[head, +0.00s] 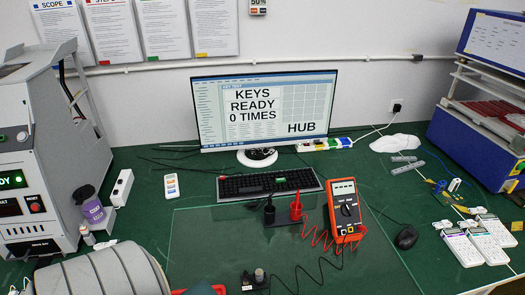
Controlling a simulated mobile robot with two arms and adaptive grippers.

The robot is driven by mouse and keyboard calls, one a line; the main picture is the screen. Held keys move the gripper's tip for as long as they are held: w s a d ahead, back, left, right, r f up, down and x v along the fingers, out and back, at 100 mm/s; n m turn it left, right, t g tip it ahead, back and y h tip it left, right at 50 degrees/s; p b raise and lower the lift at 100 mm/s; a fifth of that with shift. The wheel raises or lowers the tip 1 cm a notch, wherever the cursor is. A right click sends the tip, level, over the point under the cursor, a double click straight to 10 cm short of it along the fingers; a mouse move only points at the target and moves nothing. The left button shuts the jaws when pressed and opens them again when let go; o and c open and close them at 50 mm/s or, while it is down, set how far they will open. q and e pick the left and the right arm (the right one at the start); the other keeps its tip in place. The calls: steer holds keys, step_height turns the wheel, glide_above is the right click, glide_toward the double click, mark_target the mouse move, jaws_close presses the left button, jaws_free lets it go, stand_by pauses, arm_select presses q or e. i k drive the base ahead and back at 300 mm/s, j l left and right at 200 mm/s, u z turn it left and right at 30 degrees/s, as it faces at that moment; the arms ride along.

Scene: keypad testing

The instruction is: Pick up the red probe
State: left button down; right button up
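The red probe (296,208) stands upright in a dark holder on the glass mat, in the middle of the head view. A red coiled lead runs beside it toward the orange multimeter (345,208). The black probe (269,212) stands upright just to its left. Neither my left nor my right gripper can be made out in this view, and nothing touches the red probe.
A keyboard (268,185) and a monitor (265,108) stand behind the probes. The glass mat (215,245) is mostly bare left of them. A grey machine (55,150) stands left.

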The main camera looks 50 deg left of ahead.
mark_target(297, 205)
steer(key=u, duration=1.15)
